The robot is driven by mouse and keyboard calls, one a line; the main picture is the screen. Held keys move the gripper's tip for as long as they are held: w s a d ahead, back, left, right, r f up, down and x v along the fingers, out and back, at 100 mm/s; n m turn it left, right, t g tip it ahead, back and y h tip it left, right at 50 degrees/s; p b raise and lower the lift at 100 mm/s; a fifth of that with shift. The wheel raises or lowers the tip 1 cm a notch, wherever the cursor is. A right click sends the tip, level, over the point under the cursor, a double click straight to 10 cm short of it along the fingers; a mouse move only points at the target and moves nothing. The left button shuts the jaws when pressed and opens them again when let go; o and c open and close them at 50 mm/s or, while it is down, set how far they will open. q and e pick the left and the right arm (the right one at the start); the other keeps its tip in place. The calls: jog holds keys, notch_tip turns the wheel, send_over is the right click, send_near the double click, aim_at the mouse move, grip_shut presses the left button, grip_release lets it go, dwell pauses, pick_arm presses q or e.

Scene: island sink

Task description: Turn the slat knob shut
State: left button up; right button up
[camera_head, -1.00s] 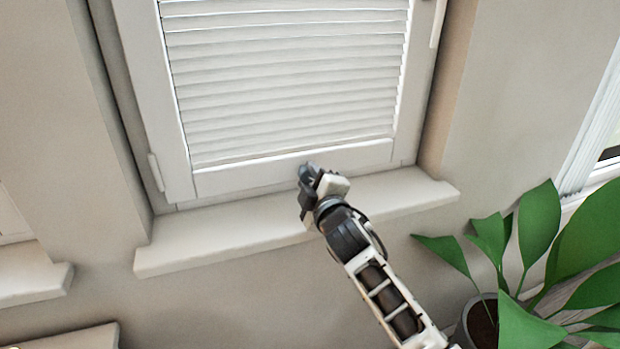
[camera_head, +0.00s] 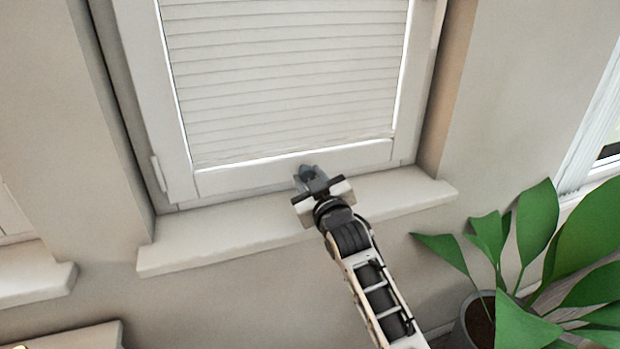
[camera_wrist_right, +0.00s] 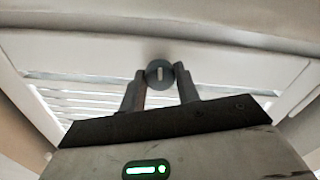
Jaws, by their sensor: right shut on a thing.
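The slat knob (camera_wrist_right: 160,74) is a small round grey knob with a pale bar mark, on the lower rail of the window frame. In the right wrist view it sits between the two fingers of my right gripper (camera_wrist_right: 160,88), which is shut on it. In the head view my right gripper (camera_head: 306,174) is at the bottom rail of the window, and its fingers largely hide the knob. The slats (camera_head: 285,85) fill the window pane and look flat and closed, with thin lines between them. My left gripper does not show.
A pale window sill (camera_head: 225,228) juts out under the window, below my right gripper. A potted plant (camera_head: 540,240) with large green leaves stands at the right, near my right arm.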

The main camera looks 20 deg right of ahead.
jog(key=shift+m, duration=0.7)
jog(key=o, duration=1)
jog(key=s, duration=0.5)
jog(key=s+b, duration=0.1)
jog(key=s, duration=0.4)
jog(key=s+b, duration=0.1)
jog(key=s, duration=0.5)
jog(key=shift+d, duration=0.25)
jog(key=shift+f, duration=0.1)
jog(key=s+a+f+g, duration=0.1)
jog(key=s+f+g, duration=0.1)
jog(key=s+f, duration=0.3)
jog(key=s+a+f+g+y, duration=0.1)
jog(key=s+f+g, duration=0.2)
jog(key=f, duration=0.9)
jog(key=s+a+f+g+y, duration=0.1)
jog(key=s+f+g, duration=0.2)
jog(key=s+f, duration=0.5)
jog(key=shift+s+a+f, duration=0.15)
jog(key=shift+s+a, duration=0.15)
jog(key=shift+s, duration=0.35)
